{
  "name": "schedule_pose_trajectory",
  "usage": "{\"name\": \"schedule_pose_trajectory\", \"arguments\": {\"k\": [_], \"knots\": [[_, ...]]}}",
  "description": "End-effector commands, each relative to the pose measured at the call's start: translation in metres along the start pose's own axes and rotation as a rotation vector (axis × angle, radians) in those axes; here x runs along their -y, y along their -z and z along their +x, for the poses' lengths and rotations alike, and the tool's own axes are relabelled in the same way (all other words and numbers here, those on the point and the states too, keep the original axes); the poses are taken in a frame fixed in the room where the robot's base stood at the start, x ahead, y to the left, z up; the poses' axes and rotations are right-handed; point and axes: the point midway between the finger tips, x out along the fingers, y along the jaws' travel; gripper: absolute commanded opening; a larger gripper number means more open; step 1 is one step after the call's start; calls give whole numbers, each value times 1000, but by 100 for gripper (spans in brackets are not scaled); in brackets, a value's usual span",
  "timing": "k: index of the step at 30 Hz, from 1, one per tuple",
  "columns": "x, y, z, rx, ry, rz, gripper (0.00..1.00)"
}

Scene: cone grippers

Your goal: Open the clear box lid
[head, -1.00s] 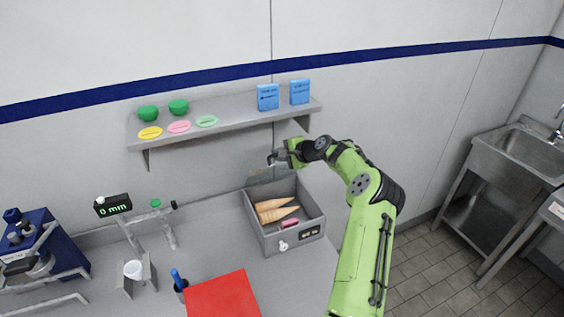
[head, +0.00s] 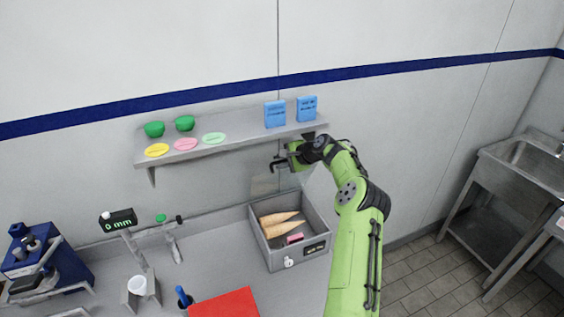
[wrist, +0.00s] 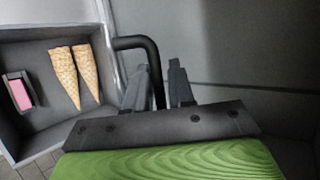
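The grey box (head: 314,247) stands on the counter with its top uncovered. Cones (head: 282,227) and a pink item (head: 295,239) lie inside it. The clear lid (head: 264,186) shows faintly as a raised, see-through panel behind the box, partly hidden by my arm. Its black bent handle (wrist: 137,42) is in the wrist view. My gripper (head: 280,164) is above the back of the box; in the wrist view its fingers (wrist: 158,75) stand apart on either side of the handle's end. A gap shows between the handle and the right finger.
A wall shelf (head: 235,143) with green bowls, coloured discs and blue boxes (head: 275,114) is close beside my gripper. A red mat (head: 225,304), a display stand (head: 120,220) and a blue machine (head: 45,262) are to the left. A sink (head: 525,165) stands at right.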

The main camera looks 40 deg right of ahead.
Motion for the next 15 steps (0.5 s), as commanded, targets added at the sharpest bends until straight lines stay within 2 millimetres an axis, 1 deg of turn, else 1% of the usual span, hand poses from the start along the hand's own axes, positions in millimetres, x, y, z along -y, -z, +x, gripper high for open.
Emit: {"name": "schedule_pose_trajectory", "arguments": {"k": [5, 8, 11, 15], "knots": [[-1, 0, 1, 0, 0, -3, 23], [-1, 1, -4, -2, 1, -3, 23], [-2, 2, -23, -5, 2, -3, 23], [-2, 2, -62, -7, 4, -3, 23]]}}
